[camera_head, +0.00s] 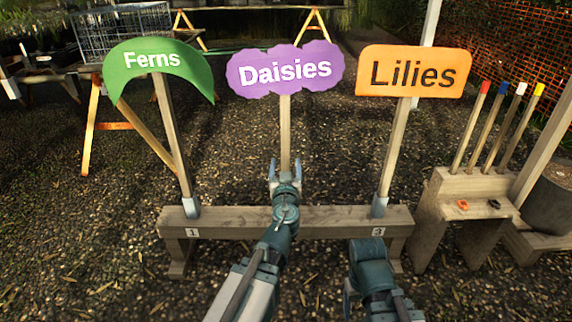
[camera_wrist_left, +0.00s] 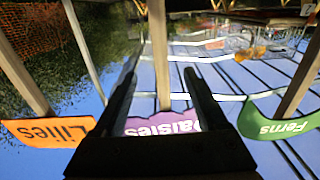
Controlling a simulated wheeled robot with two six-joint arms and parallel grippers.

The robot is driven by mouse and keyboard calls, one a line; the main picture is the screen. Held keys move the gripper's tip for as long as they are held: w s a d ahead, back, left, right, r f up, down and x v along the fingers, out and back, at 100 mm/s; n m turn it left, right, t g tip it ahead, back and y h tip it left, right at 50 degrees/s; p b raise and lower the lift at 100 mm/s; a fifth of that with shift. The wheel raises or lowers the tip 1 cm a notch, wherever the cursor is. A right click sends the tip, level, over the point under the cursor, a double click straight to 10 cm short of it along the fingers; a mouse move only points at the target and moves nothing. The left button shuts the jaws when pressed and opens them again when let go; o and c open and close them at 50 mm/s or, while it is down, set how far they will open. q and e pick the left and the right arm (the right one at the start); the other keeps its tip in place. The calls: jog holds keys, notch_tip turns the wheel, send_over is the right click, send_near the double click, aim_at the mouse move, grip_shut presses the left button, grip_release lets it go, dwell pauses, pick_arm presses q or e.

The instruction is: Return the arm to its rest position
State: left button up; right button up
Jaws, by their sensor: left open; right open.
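The purple Daisies sign (camera_head: 285,70) stands upright on its wooden post (camera_head: 285,128), in the middle of the low wooden rack (camera_head: 330,220). My left gripper (camera_head: 285,168) is open, with its fingers on either side of the Daisies post. In the left wrist view, which is upside down, the post (camera_wrist_left: 160,60) runs between the two open fingers (camera_wrist_left: 162,95); contact cannot be told. My right gripper (camera_head: 352,290) is low at the front, right of the left arm, and holds nothing visible; its jaws are mostly hidden.
The green Ferns sign (camera_head: 152,60) stands left in the rack by label 1, and the orange Lilies sign (camera_head: 413,72) right by label 3. A wooden stand (camera_head: 465,200) with several colour-tipped stakes is at right. Gravel lies around.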

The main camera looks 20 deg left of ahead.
pick_arm(q)
jog(key=s+d+f+g+y+p, duration=0.1)
jog(key=s+d+f+g+p, duration=0.25)
jog(key=s+f+g, duration=0.7)
jog(key=s+d+f+m+g+h+p, duration=0.1)
jog(key=s+d+f+m+g+h, duration=0.2)
jog(key=s+d, duration=0.35)
jog(key=s+d+f+m+g+h+p, duration=0.1)
jog(key=s+d+f+m+g+h, duration=0.1)
jog(key=s+d+m+g, duration=0.45)
notch_tip(320, 180, up, 37)
jog(key=s+a+n+t+p, duration=0.1)
jog(key=s+n+t+p, duration=0.15)
jog(key=p, duration=3.55)
notch_tip(320, 180, down, 18)
jog(key=b, duration=1.7)
jog(key=shift+w+a+r+b, duration=0.15)
jog(key=shift+w+b, duration=0.1)
jog(key=shift+b, duration=0.15)
